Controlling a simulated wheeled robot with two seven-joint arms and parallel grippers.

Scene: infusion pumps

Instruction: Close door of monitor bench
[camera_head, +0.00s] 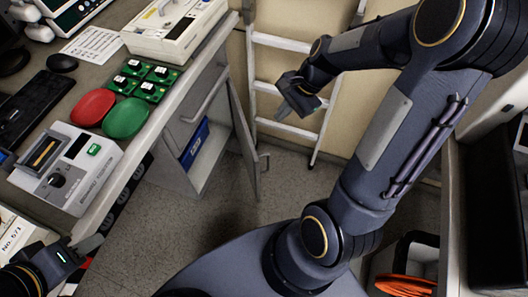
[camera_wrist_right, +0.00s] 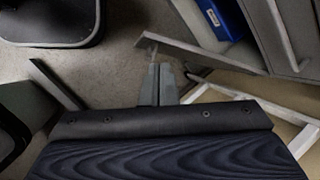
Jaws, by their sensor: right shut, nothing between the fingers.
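The monitor bench (camera_head: 158,132) stands at the left, with a cabinet under its top. The door also shows in the right wrist view (camera_wrist_right: 200,51). My right gripper (camera_head: 290,102) is shut and empty, to the right of the door in the head view. In the right wrist view its fingers (camera_wrist_right: 159,80) point toward the door's handle end; contact cannot be told. My left gripper (camera_head: 90,244) is partly seen at the lower left, away from the door.
A blue box (camera_head: 194,144) sits inside the open cabinet. A white ladder (camera_head: 276,85) leans on the wall behind my right gripper. A bin with orange contents (camera_head: 404,285) stands at the lower right. Floor (camera_head: 225,205) below the door is clear.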

